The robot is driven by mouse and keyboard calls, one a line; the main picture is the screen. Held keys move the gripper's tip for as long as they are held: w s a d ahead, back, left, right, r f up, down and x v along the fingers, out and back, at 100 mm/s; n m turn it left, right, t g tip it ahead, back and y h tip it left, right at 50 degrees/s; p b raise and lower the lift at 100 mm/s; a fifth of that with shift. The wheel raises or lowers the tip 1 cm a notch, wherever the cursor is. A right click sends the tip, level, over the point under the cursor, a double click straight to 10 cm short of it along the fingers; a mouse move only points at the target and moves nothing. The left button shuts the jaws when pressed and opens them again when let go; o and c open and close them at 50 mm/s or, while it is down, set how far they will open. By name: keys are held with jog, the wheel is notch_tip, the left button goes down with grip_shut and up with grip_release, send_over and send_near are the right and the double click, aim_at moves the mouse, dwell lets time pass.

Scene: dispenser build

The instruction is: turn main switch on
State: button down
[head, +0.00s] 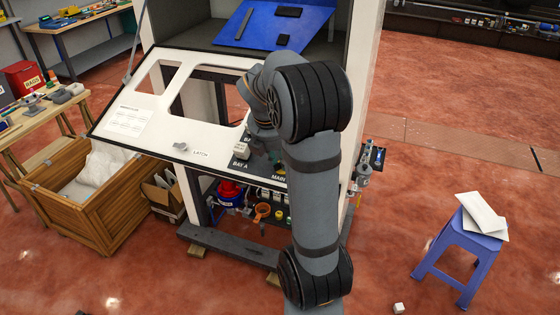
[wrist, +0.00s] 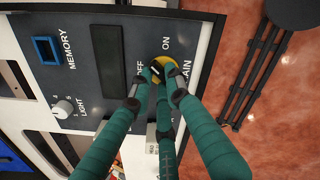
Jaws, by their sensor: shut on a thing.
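The main switch (wrist: 168,65) is a dark knob on a round yellow plate, set in the dark control panel (wrist: 105,40) between printed OFF and ON labels in the wrist view. My gripper (wrist: 158,82), with teal fingers, is closed around the knob, and its fingertips hide much of it. I cannot tell exactly which label the knob points to. In the head view the MAIN label shows at the panel's lower edge, but my arm hides the switch and most of the gripper.
A round white knob (wrist: 64,109) and a blue-framed MEMORY slot (wrist: 47,49) are on the same panel. In the head view, a wooden crate (head: 85,205) stands at left and a blue stool (head: 458,245) at right. The floor between machine and stool is mostly clear.

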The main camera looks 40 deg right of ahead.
jog(key=m+b, duration=0.1)
jog(key=m, duration=0.3)
jog(key=shift+d+m+b, duration=0.1)
jog(key=shift+m+b, duration=0.2)
jog(key=shift+b, duration=0.05)
jog(key=m+b, duration=0.1)
jog(key=m, duration=0.3)
jog(key=shift+s+m+b, duration=0.2)
jog(key=shift+m+b, duration=0.1)
jog(key=shift+b, duration=0.05)
jog(key=c, duration=1.8)
grip_release()
jog(key=shift+o, duration=0.7)
jog(key=v, duration=1.2)
